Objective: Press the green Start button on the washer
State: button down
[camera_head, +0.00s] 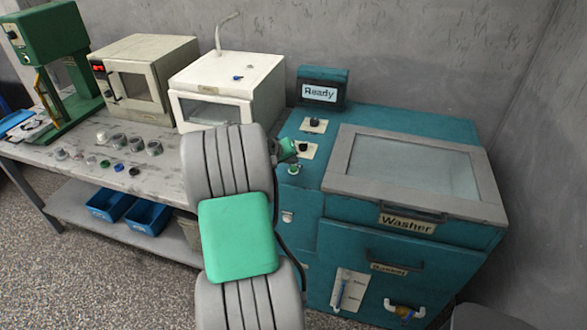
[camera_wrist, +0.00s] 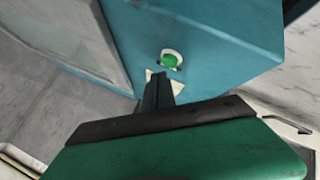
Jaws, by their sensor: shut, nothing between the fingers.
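The teal washer (camera_head: 335,235) stands at the right with its glass-topped lid closed. Its green button (camera_head: 294,169) is on the left strip of its top; in the wrist view the green button (camera_wrist: 169,60) sits in a pale ring. My gripper (camera_head: 301,147) is over this strip, close to a cream plate and apart from the green button in the picture. In the wrist view my gripper's dark fingers (camera_wrist: 159,78) are together and empty, with their tips just below the button in the picture. They hide part of a cream plate. I cannot tell their height above the panel.
A display (camera_head: 320,93) reading "Ready" stands at the washer's back left. A black knob (camera_head: 314,122) is on the strip behind my gripper. A grey workbench (camera_head: 80,185) at the left holds machines and several small parts. A wall bounds the right side.

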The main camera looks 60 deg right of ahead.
aim_at(292, 170)
dwell(0.4)
jog(key=shift+f+b, duration=0.4)
jog(key=shift+f+b, duration=0.4)
jog(key=shift+f, duration=0.05)
dwell(0.4)
jog(key=shift+r, duration=0.1)
jog(key=shift+r+p, duration=0.45)
jog(key=shift+r, duration=0.3)
jog(key=shift+r+p, duration=1.4)
jog(key=shift+r, duration=1.1)
